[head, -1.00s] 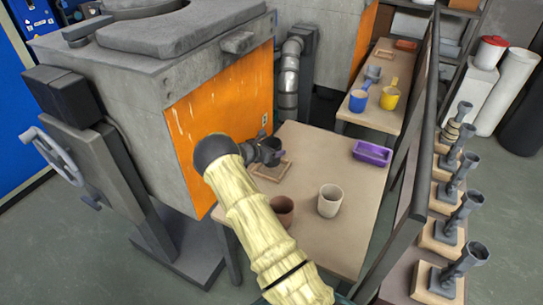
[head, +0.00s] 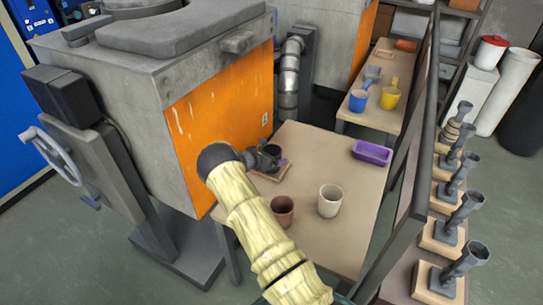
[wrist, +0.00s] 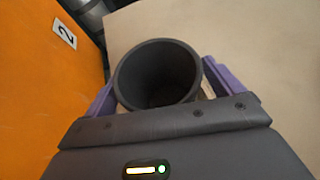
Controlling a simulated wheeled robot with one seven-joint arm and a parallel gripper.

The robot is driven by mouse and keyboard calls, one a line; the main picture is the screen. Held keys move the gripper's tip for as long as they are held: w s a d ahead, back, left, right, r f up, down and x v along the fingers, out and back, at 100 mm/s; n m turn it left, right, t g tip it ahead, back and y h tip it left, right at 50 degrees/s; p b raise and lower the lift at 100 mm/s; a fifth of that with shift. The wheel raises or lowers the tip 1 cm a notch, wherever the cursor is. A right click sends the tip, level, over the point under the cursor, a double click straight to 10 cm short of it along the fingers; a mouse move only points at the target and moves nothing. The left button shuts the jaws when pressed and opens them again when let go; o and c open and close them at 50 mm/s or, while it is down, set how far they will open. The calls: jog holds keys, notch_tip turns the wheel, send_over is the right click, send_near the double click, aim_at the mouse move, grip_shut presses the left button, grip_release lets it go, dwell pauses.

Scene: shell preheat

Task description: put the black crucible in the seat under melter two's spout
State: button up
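The black crucible (head: 272,152) is upright at the wooden seat (head: 275,176) beside melter two's orange front (head: 220,125). In the wrist view its round open mouth (wrist: 158,72) faces me and it looks empty. My gripper (head: 266,157) has one purple finger on each side of it, apparently touching its walls. The crucible and gripper cover most of the seat, so I cannot tell whether the base rests inside it or is just above. A "2" label (wrist: 64,33) shows on the orange panel. The spout is not clearly visible.
A brown cup (head: 282,211) and a cream cup (head: 330,200) stand on the near table (head: 345,235), with a purple tray (head: 372,152) at its back right. A dark rail (head: 408,215) borders the right side. Blue and yellow containers stand on the far table.

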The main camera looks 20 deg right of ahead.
jog(key=shift+r, duration=0.1)
jog(key=shift+a+r, duration=0.1)
jog(key=v, duration=1.1)
jog(key=shift+s+a, duration=0.25)
jog(key=shift+a, duration=0.05)
jog(key=shift+r, duration=0.1)
jog(key=s+a+r+m+g+y, duration=0.1)
jog(key=s+a+r+m+y, duration=0.2)
jog(key=s+m, duration=0.4)
jog(key=s+a+r+m+y, duration=0.4)
jog(key=s+r+m, duration=0.2)
jog(key=s, duration=0.9)
jog(key=s+a+r+m+g+y, duration=0.1)
jog(key=s+a+r+m+y, duration=0.3)
jog(key=s+m, duration=0.5)
jog(key=shift+s+r+m+g+y, duration=0.3)
jog(key=shift+s+r+m, duration=0.1)
jog(key=shift+s+r, duration=0.6)
